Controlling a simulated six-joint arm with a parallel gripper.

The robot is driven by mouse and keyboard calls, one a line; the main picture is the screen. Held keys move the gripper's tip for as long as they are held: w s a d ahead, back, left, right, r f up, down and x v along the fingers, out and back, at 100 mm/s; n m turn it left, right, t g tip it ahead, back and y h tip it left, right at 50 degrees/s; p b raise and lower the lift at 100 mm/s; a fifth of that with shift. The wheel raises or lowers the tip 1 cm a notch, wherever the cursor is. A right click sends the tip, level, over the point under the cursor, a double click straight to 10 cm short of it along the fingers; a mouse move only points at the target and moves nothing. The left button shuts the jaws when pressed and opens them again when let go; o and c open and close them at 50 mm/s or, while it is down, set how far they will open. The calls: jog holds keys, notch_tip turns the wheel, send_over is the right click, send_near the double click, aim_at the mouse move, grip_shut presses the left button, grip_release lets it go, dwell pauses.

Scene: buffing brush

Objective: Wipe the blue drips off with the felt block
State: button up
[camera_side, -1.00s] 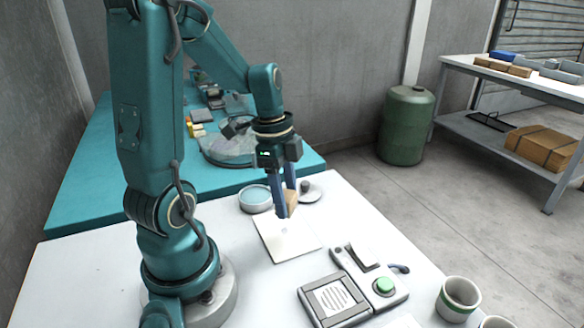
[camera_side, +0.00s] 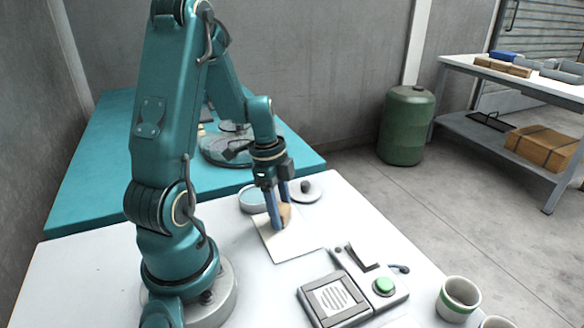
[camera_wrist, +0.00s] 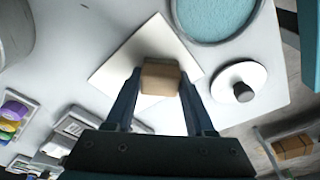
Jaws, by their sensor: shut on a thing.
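My gripper (camera_side: 278,219) is shut on a tan felt block (camera_side: 285,212), which also shows between the fingers in the wrist view (camera_wrist: 160,78). The block is at or just above a white square sheet (camera_side: 292,243), over its far left part in the side view. The sheet also shows in the wrist view (camera_wrist: 113,75). I cannot tell whether the block touches it. No blue drips show on the visible part of the sheet; the block and fingers hide some of it.
A round dish with a blue inside (camera_wrist: 215,15) and a white lid with a dark knob (camera_wrist: 222,83) stand close beyond the sheet. A grey device with a green button (camera_side: 383,286) and a cup (camera_side: 458,300) stand nearer the front right.

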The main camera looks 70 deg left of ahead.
aim_at(293, 235)
jog(key=shift+w+d, duration=0.15)
jog(key=shift+d, duration=1.9)
jog(key=r, duration=0.2)
jog(key=shift+s+a+r, duration=0.25)
jog(key=shift+a+r, duration=0.05)
jog(key=shift+a, duration=0.05)
jog(key=shift+r, duration=2.85)
jog(key=shift+d, duration=0.1)
